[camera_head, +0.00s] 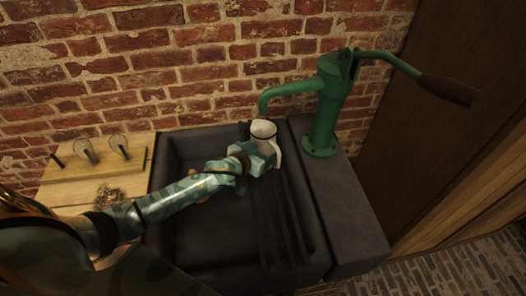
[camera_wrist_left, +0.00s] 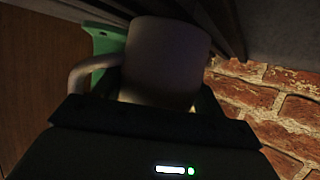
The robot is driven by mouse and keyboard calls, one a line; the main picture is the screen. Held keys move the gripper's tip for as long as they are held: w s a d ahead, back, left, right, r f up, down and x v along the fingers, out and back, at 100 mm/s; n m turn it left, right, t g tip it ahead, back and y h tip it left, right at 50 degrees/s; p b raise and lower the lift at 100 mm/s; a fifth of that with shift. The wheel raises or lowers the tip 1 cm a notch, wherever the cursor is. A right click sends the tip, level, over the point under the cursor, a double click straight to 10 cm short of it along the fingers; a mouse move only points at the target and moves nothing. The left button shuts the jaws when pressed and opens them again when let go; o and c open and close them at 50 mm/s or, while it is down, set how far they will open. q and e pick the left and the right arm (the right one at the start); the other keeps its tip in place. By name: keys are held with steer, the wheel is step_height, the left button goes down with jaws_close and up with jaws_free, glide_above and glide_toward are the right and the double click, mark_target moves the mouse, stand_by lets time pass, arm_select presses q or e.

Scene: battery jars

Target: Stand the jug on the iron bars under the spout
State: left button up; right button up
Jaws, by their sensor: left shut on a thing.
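The pale jug (camera_head: 263,130) is upright at the far end of the dark sink, just below and beside the tip of the pump's spout (camera_head: 264,104). My left gripper (camera_head: 259,154) is shut on the jug; the fingers are partly hidden. In the left wrist view the jug (camera_wrist_left: 165,60) fills the space in front of the gripper (camera_wrist_left: 155,110), with its handle at the left. The dark iron bars (camera_head: 276,215) run lengthwise across the sink, their far ends by the jug. I cannot tell whether the jug's base touches them. My right gripper is not in view.
The green hand pump (camera_head: 326,110) stands on the stone ledge (camera_head: 345,215) right of the sink, its lever reaching right. A wooden board with glass jars (camera_head: 87,150) is at the left. A brick wall (camera_head: 150,60) closes the back. The sink basin (camera_head: 200,235) is open left of the bars.

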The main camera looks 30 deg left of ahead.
arm_select(q)
steer(key=shift+r, duration=0.1)
steer(key=o, duration=0.8)
steer(key=shift+f, duration=0.2)
steer(key=o, duration=0.4)
steer(key=shift+r, duration=0.3)
steer(key=p+v, duration=0.3)
steer(key=v, duration=0.9)
steer(key=shift+f, duration=0.2)
